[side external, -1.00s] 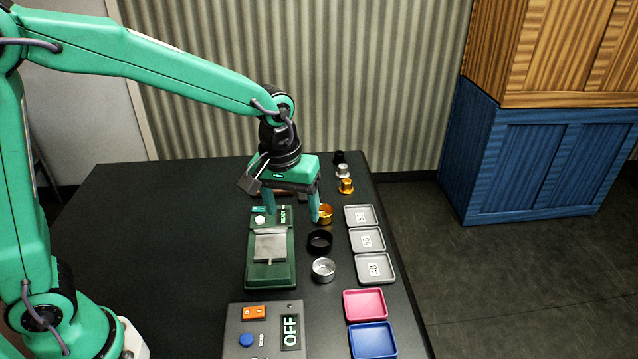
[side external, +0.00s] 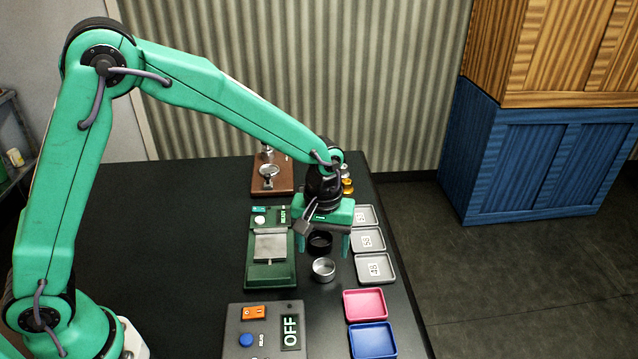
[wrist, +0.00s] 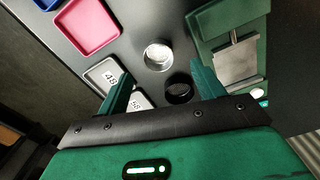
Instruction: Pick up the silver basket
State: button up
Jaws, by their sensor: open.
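The silver basket (side external: 323,269) is a small round open cup on the dark table, right of the green scale-like device. In the wrist view the silver basket (wrist: 158,56) sits ahead of my fingers, near the middle. My gripper (side external: 323,250) is open and empty, pointing down over the black basket (side external: 320,241), just behind the silver one. In the wrist view the black basket (wrist: 179,90) lies between the fingers of my gripper (wrist: 160,85), closer to the right finger.
The green device (side external: 270,275) stands close on the left. Grey numbered trays (side external: 384,279), a pink tray (side external: 365,305) and a blue tray (side external: 372,341) line the right. A control box (side external: 263,335) reading OFF is in front. A wooden stand (side external: 272,185) is at the back.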

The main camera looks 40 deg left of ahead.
aim_at(324, 263)
jog(key=shift+f, duration=0.45)
jog(key=shift+w+d+f, duration=0.1)
jog(key=shift+f, duration=2.5)
jog(key=c, duration=1.1)
